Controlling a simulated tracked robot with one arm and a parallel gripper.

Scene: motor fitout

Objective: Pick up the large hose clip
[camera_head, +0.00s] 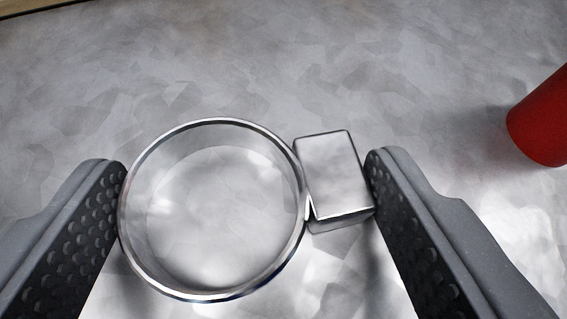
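The large hose clip is a shiny metal ring (128,240) with a block-shaped metal housing (335,175) on its right side. It lies between the two dark, dimpled finger pads of my gripper (247,190). The left pad meets the outer left side of the ring. The right pad meets the right side of the housing. No clear gap shows on either side, so my gripper appears shut on the clip across its width. The pale surface shows through the ring. Whether the clip rests on that surface or is just above it is hard to tell.
A red rounded object (545,118) stands at the right edge, partly out of view, beyond my right finger. A brown edge strip (35,6) shows at the top left. The mottled grey surface (260,60) beyond the clip is clear.

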